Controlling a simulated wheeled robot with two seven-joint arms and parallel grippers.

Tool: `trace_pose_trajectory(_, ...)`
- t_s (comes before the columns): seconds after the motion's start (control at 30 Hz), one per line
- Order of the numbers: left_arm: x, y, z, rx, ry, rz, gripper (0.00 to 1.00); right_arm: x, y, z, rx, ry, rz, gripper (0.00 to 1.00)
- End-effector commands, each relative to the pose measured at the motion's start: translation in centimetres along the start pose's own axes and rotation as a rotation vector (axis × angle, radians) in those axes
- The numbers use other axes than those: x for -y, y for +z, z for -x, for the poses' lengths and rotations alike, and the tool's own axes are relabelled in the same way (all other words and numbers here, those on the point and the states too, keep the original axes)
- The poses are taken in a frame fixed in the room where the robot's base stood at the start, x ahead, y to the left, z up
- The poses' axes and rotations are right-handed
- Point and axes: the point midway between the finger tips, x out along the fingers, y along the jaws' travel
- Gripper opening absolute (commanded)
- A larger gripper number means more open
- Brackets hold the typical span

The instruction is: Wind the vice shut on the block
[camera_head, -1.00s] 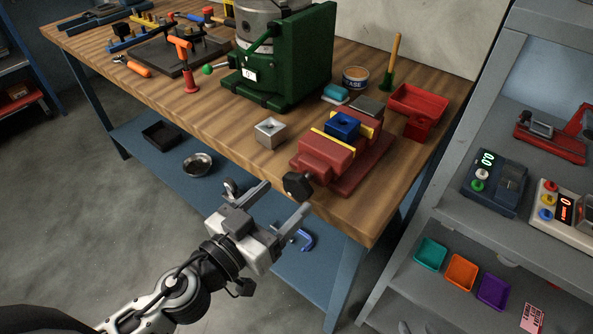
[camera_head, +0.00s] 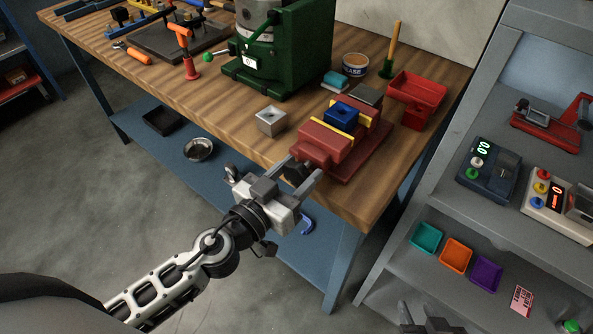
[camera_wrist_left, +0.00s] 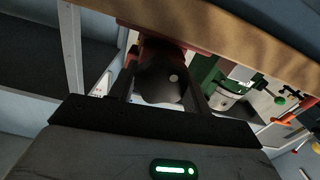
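The red vice (camera_head: 325,146) sits near the bench's front edge. A blue block (camera_head: 341,115) with a hole in its top is between its yellow jaw strips; whether both strips touch it I cannot tell. The vice's black handle knob (camera_head: 294,171) points toward me and also shows in the left wrist view (camera_wrist_left: 160,82). My left gripper (camera_head: 305,168) is open, with one finger on each side of the knob, apparently not clamped. My right gripper (camera_head: 422,318) shows only in part at the bottom edge, its fingers apart and empty, far from the vice.
A red bin (camera_head: 416,98), a grease tin (camera_head: 355,65) and the green machine (camera_head: 290,55) are behind. A grey shelf unit (camera_head: 480,225) rises at right.

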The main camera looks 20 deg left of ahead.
Motion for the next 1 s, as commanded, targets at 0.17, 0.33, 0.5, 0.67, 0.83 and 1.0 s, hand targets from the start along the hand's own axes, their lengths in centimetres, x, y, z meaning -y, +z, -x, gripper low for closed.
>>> trace_pose_trajectory(0.17, -0.01, 0.0, 0.02, 0.0, 0.0, -0.019, 0.26, 0.03, 0.04, 0.04, 0.001, -0.001, 0.0, 0.36)
trace_pose_trajectory(0.33, -0.03, 0.03, 0.02, -0.001, 0.0, -0.083, 0.26, 0.03, 0.12, -0.01, 0.0, -0.002, 0.001, 0.36)
trace_pose_trajectory(0.5, -0.08, 0.02, 0.02, -0.001, 0.0, -0.198, 0.26, 0.05, 0.11, -0.06, -0.001, -0.003, 0.003, 0.36)
trace_pose_trajectory(0.67, -0.13, 0.01, 0.02, -0.001, 0.0, -0.342, 0.26, 0.11, 0.01, -0.06, -0.004, -0.005, 0.004, 0.36)
trace_pose_trajectory(0.83, -0.19, 0.04, 0.04, -0.001, 0.0, -0.505, 0.26, 0.15, 0.04, -0.08, -0.004, -0.006, 0.004, 0.36)
trace_pose_trajectory(1.0, -0.27, 0.07, 0.04, -0.001, 0.0, -0.665, 0.26, 0.17, 0.09, -0.09, -0.003, -0.007, 0.004, 0.36)
